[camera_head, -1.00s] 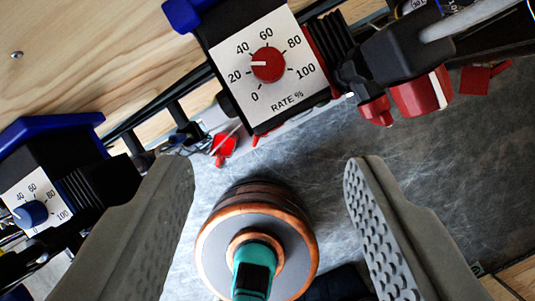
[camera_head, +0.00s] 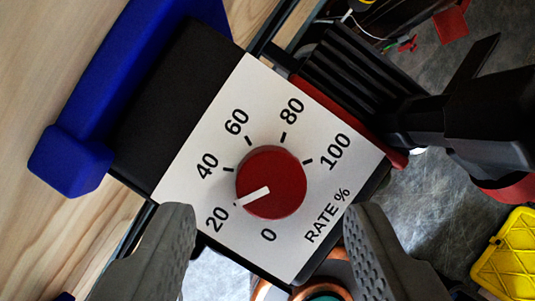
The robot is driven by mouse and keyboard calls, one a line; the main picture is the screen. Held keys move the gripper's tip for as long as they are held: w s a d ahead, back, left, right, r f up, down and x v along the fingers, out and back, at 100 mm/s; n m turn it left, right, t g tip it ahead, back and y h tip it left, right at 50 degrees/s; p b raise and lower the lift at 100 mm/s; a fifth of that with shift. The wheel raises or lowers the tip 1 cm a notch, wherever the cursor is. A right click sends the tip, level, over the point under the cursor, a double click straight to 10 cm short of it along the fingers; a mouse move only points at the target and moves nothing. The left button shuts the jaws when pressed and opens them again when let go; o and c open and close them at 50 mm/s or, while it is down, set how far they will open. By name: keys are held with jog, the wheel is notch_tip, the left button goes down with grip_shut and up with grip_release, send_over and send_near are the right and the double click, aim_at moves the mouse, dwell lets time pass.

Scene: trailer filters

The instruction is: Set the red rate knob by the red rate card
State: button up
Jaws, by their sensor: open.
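The red rate knob (camera_head: 276,180) is a round red dial with a white pointer bar, on a white plate (camera_head: 225,160) marked 0 to 100 and "RATE %". The pointer bar aims down-left, at about the 20 mark. The plate is on a black housing and appears tilted in the view. My gripper (camera_head: 272,222) is open, with one grey finger on each side at the bottom of the view. No red rate card can be made out.
A blue part (camera_head: 125,85) sits at the housing's upper left. A black ribbed block (camera_head: 355,75) and a black fitting (camera_head: 490,115) stand on the right. A yellow piece (camera_head: 510,255) lies lower right. A copper-rimmed round object (camera_head: 335,268) shows beneath the plate.

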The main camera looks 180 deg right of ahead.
aim_at(272, 191)
jog(key=shift+x, duration=1.6)
jog(key=c, duration=1)
jog(key=shift+d+n+y, duration=0.1)
jog(key=shift+n+y, duration=0.5)
jog(key=shift+n, duration=0.9)
jog(key=o, duration=1)
